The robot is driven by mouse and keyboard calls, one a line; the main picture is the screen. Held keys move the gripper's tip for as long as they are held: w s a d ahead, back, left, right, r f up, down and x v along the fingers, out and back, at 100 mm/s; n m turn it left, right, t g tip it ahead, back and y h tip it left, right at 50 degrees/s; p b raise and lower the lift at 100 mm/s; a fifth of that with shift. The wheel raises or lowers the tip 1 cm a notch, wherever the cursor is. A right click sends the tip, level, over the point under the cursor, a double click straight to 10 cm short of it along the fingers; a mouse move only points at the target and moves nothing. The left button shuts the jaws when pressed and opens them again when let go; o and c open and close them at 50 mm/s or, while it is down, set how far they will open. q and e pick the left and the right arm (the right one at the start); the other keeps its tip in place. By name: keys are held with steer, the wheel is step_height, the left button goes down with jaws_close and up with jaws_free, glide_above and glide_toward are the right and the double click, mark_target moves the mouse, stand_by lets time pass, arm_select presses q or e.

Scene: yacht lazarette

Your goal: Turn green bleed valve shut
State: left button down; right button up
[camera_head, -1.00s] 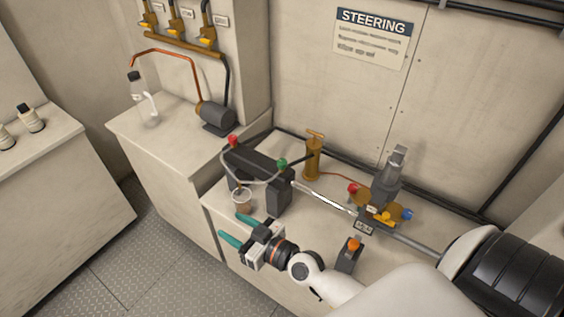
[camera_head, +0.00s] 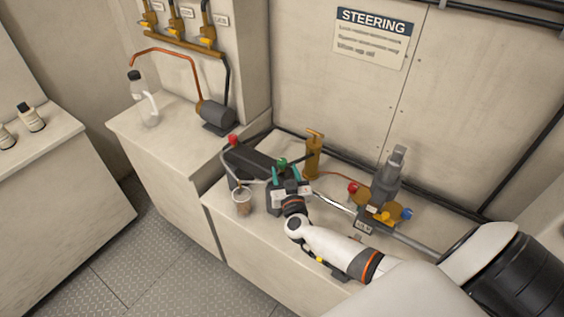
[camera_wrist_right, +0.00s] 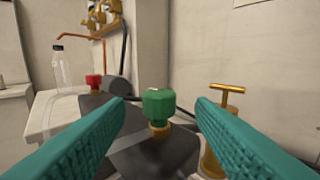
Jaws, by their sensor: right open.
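The green bleed valve (camera_head: 282,162) is a green knob on a brass stem, upright on the right end of the dark steering cylinder (camera_head: 255,163). In the right wrist view the green knob (camera_wrist_right: 158,104) stands ahead, between the two teal fingers. My right gripper (camera_head: 287,174) is open, close to the knob, with its fingers (camera_wrist_right: 160,125) apart on either side and no visible contact. In the head view the gripper partly hides the cylinder's right end. My left gripper is not in view.
A red knob (camera_head: 233,140) is on the cylinder's left end. A brass hand pump (camera_head: 313,155) stands just right of the green knob. A cup (camera_head: 241,201) with brownish liquid is at the front left. A valve block with red (camera_head: 353,188) and blue (camera_head: 407,213) knobs lies further right.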

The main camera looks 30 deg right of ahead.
mark_target(283, 166)
steer(key=shift+x, duration=2.3)
steer(key=c, duration=1)
steer(key=shift+o, duration=0.2)
steer(key=shift+a, duration=0.1)
